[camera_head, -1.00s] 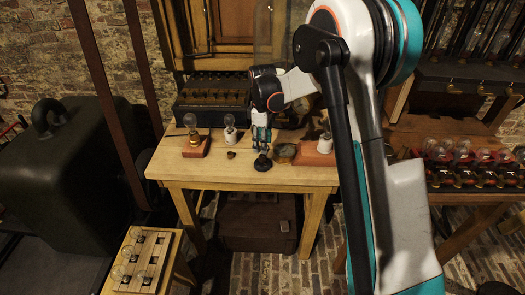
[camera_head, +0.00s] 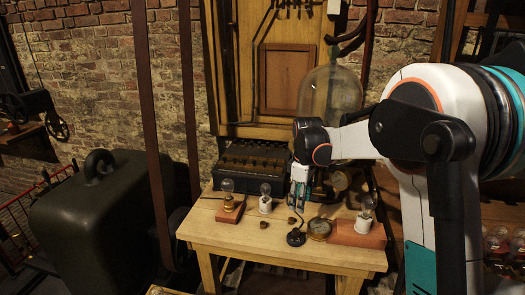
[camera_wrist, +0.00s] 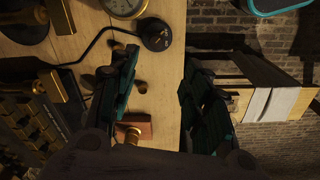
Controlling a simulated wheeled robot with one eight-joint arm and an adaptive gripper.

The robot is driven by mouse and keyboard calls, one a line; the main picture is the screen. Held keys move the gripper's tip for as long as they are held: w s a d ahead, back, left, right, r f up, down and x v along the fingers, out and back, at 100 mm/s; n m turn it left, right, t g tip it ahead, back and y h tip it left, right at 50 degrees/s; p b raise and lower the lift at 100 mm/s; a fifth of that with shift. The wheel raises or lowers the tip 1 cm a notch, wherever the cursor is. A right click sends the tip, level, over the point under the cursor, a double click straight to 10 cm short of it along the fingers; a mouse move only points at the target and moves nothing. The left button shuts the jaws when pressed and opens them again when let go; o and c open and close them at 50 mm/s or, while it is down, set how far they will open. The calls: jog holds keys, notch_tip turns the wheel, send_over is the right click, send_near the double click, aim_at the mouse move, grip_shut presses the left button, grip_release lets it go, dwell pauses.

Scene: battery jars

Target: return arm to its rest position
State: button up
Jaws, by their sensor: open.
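My gripper (camera_head: 299,194) hangs above the wooden table (camera_head: 335,257) at the end of my raised, bent arm. In the wrist view its two dark teal fingers (camera_wrist: 156,84) stand wide apart with nothing held between them. Below it in the head view is a round black base (camera_head: 296,239) with a thin bent rod or cable, and the fingers look clear of it. The black base also shows in the wrist view (camera_wrist: 156,35), beyond the fingertips. Two small brown knobs (camera_head: 263,225) lie on the table nearby.
A bulb on a reddish block (camera_head: 229,214), a bulb in a white holder (camera_head: 265,204), a round gauge (camera_head: 320,229) and a bulb over a brick-red block (camera_head: 358,236) stand on the table. Behind are a dark box (camera_head: 250,163) with brass parts and a glass bell jar (camera_head: 330,98).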

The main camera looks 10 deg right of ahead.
jog(key=s+r+m+t, duration=0.2)
jog(key=s+r+m, duration=0.1)
jog(key=s+r, duration=0.4)
jog(key=s+r+m+t, duration=0.15)
jog(key=s+r, duration=0.25)
jog(key=s, duration=0.5)
jog(key=s+f+m+t, duration=0.2)
jog(key=s+m, duration=0.4)
jog(key=s, duration=1)
jog(key=shift+s+m+t, duration=0.35)
jog(key=shift+s+t, duration=0.05)
jog(key=shift+t, duration=0.25)
